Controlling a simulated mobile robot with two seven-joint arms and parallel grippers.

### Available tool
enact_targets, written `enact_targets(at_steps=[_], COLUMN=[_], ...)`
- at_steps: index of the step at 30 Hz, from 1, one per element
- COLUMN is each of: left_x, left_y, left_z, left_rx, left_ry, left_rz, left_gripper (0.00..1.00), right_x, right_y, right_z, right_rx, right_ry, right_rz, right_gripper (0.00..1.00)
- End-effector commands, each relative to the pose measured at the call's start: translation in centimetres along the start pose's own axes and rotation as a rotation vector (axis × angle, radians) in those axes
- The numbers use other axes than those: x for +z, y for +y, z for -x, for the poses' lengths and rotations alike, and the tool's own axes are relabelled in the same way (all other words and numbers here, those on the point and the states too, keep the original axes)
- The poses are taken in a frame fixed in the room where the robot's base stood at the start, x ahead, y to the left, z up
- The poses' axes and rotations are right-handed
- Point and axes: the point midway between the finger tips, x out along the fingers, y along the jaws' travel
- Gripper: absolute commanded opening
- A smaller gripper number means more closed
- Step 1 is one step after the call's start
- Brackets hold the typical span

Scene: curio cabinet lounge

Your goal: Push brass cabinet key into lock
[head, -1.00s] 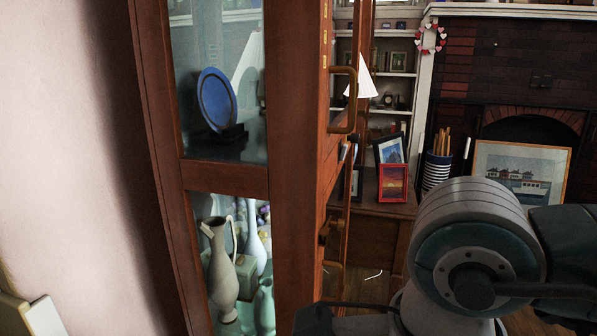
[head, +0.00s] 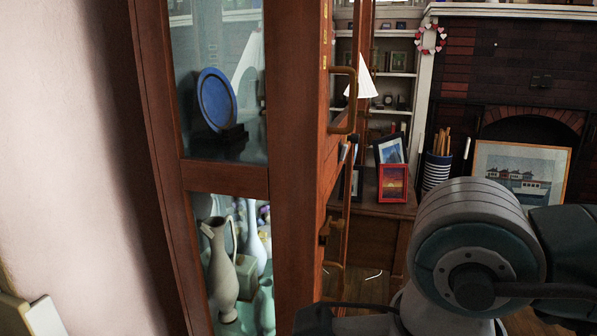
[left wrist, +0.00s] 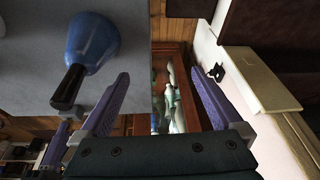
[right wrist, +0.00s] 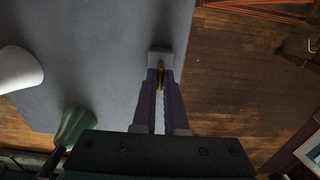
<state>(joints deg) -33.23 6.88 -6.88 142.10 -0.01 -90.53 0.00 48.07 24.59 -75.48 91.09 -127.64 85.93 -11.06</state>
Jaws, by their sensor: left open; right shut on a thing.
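The brass key (right wrist: 160,74) shows in the right wrist view as a small golden piece between the fingertips of my right gripper (right wrist: 160,80). That gripper is shut on it, and the fingers hide most of the key. The wooden cabinet (head: 298,200) stands left of centre in the head view. The lock cannot be made out clearly. My left gripper (left wrist: 160,100) is open, with nothing between its fingers. Neither gripper's fingers show in the head view.
A brass handle (head: 345,100) sticks out from the cabinet's side. Vases (head: 222,265) and a blue plate (head: 216,100) stand behind its glass. Framed pictures (head: 393,183) stand on a wooden unit behind. Wooden floor (right wrist: 240,80) is open at right in the right wrist view.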

Motion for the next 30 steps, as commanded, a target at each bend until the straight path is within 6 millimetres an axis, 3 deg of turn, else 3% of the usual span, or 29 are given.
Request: enact_targets(at_steps=[30], left_x=[-1.6], left_y=[-0.2], left_z=[5.0], left_rx=[0.000], left_ry=[0.000], left_rz=[0.000], left_gripper=[1.00], right_x=[0.0], right_y=[0.0], right_z=[6.5], right_rx=[0.000], right_ry=[0.000], right_rz=[0.000], right_gripper=[0.00])
